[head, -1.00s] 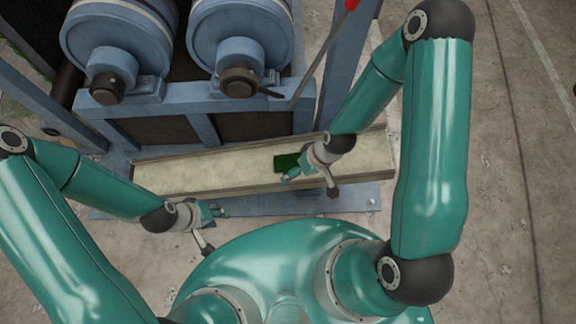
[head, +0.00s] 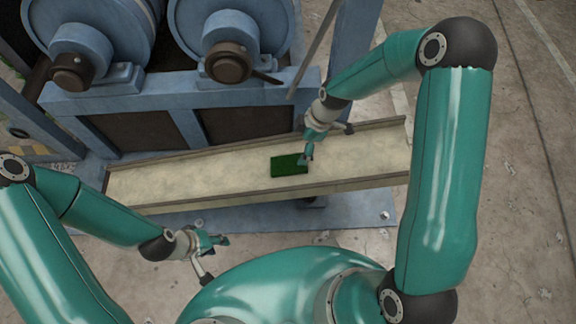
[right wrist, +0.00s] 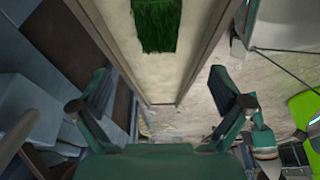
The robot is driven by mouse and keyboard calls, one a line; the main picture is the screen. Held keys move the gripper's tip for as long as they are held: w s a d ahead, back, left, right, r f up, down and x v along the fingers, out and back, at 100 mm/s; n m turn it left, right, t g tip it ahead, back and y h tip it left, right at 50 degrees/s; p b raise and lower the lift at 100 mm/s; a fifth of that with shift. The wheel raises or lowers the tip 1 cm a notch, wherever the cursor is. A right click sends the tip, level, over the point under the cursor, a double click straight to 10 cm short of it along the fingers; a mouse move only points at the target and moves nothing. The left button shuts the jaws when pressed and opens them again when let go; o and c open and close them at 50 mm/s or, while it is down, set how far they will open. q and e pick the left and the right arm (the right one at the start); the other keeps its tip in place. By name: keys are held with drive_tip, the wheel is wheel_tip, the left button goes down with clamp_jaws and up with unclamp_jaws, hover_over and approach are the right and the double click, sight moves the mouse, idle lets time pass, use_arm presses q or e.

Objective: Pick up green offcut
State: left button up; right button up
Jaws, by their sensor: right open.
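The green offcut (head: 288,166) is a small dark green rectangle of turf lying flat on the pale tray (head: 220,172). It also shows at the top of the right wrist view (right wrist: 157,24). My right gripper (head: 306,156) is at the offcut's right end, above the tray; in the right wrist view its fingers (right wrist: 165,100) are spread with nothing between them. Whether it touches the offcut cannot be told. My left gripper (head: 222,240) is in front of the tray, away from the offcut; its finger opening is too small to judge.
A blue machine frame with two rollers (head: 231,62) stands behind the tray. A blue post (head: 346,60) rises behind my right arm. The tray has low raised rims. Open concrete floor (head: 515,180) lies to the right.

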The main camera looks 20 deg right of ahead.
sight(288, 162)
drive_tip(key=b+x, duration=0.1)
drive_tip(key=x, duration=0.6)
drive_tip(key=shift+b+x, duration=1)
drive_tip(key=shift+x, duration=1.7)
drive_tip(key=shift+w, duration=0.15)
drive_tip(key=shift+r, duration=0.1)
drive_tip(key=c, duration=0.9)
